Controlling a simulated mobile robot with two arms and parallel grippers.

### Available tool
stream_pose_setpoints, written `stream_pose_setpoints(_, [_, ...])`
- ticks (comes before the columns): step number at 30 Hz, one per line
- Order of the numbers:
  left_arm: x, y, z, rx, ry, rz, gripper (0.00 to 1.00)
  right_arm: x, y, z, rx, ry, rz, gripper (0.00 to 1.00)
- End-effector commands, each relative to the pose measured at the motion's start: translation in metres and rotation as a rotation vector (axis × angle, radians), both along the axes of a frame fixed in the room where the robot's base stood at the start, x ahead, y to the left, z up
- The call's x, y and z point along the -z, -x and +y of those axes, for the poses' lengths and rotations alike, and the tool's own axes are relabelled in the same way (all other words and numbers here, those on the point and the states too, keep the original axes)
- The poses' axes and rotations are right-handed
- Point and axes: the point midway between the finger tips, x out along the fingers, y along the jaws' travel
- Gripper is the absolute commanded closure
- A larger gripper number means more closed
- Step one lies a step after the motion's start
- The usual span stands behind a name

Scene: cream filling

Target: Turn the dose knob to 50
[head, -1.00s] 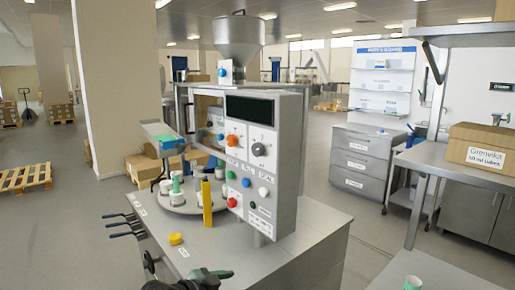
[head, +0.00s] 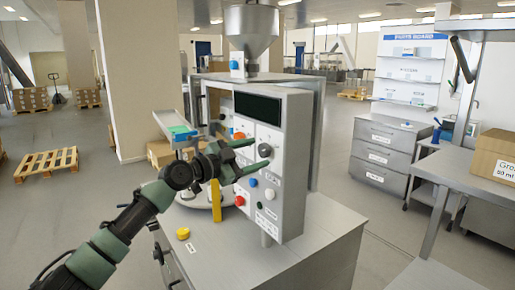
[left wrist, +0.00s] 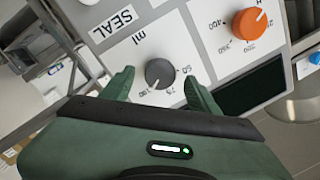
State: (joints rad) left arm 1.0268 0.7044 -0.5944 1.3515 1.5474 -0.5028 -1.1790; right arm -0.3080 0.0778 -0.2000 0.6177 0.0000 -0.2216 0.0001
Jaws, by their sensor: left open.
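The dose knob is a small dark grey dial (left wrist: 160,73) under the label "ml" on the white panel, with printed numbers around it, among them 50 and 75. A pale mark on it points toward the lower left of the wrist view; the number there is too small to read surely. In the head view the dose knob (head: 265,150) is partly hidden by my gripper. My left gripper (head: 257,154) is open in front of the panel. In the left wrist view its fingers (left wrist: 157,82) lie one on each side of the knob, apart from it.
An orange knob (left wrist: 250,25) sits beside the dose knob, and a dark display (head: 257,107) is above. Coloured buttons, such as a red one (head: 240,201), lie below.

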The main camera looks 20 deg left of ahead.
Motion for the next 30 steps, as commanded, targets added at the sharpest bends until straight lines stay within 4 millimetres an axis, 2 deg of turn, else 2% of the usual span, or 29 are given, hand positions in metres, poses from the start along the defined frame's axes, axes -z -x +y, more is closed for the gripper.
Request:
stream_pose_setpoints(4, [-0.0011,-0.0098,-0.0069,0.001,0.001,0.0,0.39,-0.0054,-0.0034,0.0019,0.001,-0.002,-0.005,0.64])
stream_pose_setpoints(12, [0.0007,-0.0117,-0.0075,-0.001,0.0,0.001,0.39,-0.0052,-0.0078,0.0019,0.001,-0.002,-0.011,0.64])
stream_pose_setpoints(13, [0.0008,-0.0116,-0.0076,-0.001,0.0,0.001,0.42,-0.0052,-0.0078,0.0018,0.001,-0.002,-0.011,0.64])
stream_pose_setpoints(19, [0.0007,-0.0115,-0.0074,-0.001,0.0,0.001,0.98,-0.0053,-0.0083,0.001,0.0,-0.002,-0.012,0.64])
stream_pose_setpoints(30, [0.0006,-0.0114,-0.0074,-0.001,0.042,0.034,1.0,-0.0049,-0.0088,-0.0026,-0.002,0.002,-0.013,0.64])
